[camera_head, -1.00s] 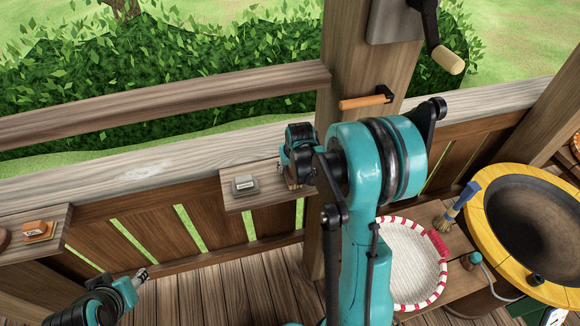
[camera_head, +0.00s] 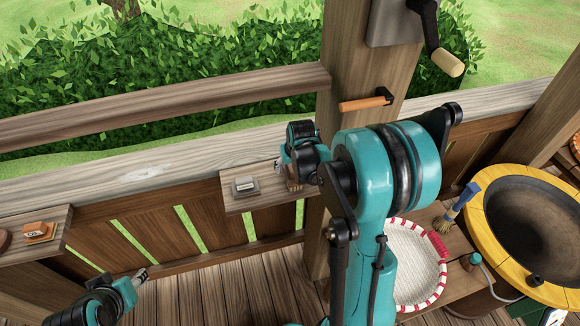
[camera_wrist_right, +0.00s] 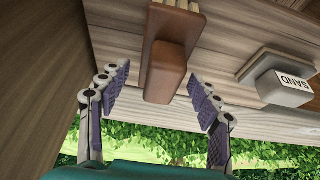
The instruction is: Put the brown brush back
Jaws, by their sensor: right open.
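The brown brush (camera_wrist_right: 165,70) shows in the right wrist view with its brown handle towards me and pale bristles at the top edge. It is at the small wooden shelf (camera_head: 235,203) by the post. My right gripper (camera_wrist_right: 158,76) is open, with one finger on each side of the handle and gaps visible. In the head view a bit of brown (camera_head: 293,186) shows below my right wrist; the arm hides most of this spot. My left gripper (camera_head: 141,275) is at the lower left, away from the shelf; its jaws are too small to judge.
The post (camera_head: 345,70) stands close on the right. A blue-handled brush (camera_head: 460,203), a red-and-white rimmed round tray (camera_head: 440,285) and a yellow-rimmed pan (camera_head: 478,232) are at the right.

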